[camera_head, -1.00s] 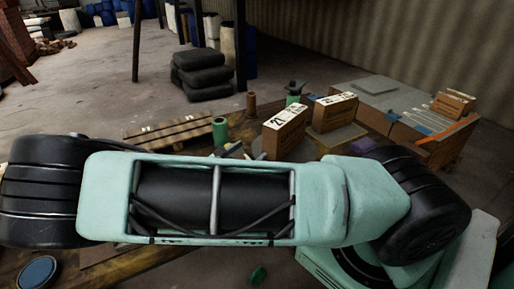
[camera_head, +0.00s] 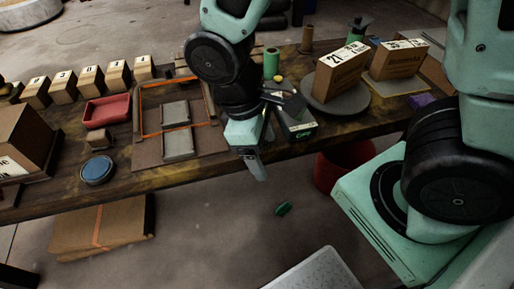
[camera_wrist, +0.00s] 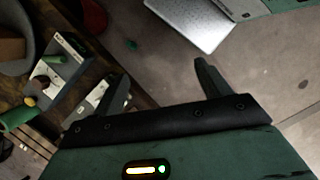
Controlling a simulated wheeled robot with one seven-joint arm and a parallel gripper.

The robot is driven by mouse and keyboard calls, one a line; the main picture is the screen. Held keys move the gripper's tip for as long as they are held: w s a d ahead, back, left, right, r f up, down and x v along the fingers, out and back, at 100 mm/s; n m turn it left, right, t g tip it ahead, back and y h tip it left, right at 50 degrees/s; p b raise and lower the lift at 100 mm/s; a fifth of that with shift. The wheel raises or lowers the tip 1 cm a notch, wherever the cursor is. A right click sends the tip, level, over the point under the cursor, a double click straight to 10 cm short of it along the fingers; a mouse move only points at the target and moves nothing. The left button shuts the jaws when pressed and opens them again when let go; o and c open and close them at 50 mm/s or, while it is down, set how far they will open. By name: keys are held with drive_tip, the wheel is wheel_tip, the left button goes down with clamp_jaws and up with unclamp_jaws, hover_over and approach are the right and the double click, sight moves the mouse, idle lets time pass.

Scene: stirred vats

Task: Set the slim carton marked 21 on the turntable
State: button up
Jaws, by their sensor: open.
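The slim brown carton marked 21 (camera_head: 336,80) stands upright on a round grey disc (camera_head: 323,104) that looks like the turntable, at the right part of the bench. In the wrist view part of a brown carton (camera_wrist: 10,48) and the grey disc (camera_wrist: 16,66) show at the left edge. My gripper (camera_head: 259,155) is open and empty, pointing down by the bench's front edge, left of the carton and apart from it. In the wrist view its two fingers (camera_wrist: 162,78) are spread with floor between them.
A green cylinder (camera_head: 271,62) and a small dark-and-white box (camera_head: 298,122) are near my gripper. A red tray (camera_head: 107,109), a blue round lid (camera_head: 97,170) and numbered blocks lie left. A red bin (camera_head: 340,166) stands below.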

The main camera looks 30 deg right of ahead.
drive_tip(key=s+a+r+m+t+y, duration=0.2)
drive_tip(key=s+a+r+y, duration=0.1)
drive_tip(key=r, duration=0.4)
drive_tip(key=shift+s+a, duration=0.6)
drive_tip(key=shift+s, duration=0.4)
wheel_tip(320, 180, up, 2)
drive_tip(key=shift+r+p, duration=0.2)
drive_tip(key=shift+p, duration=1.05)
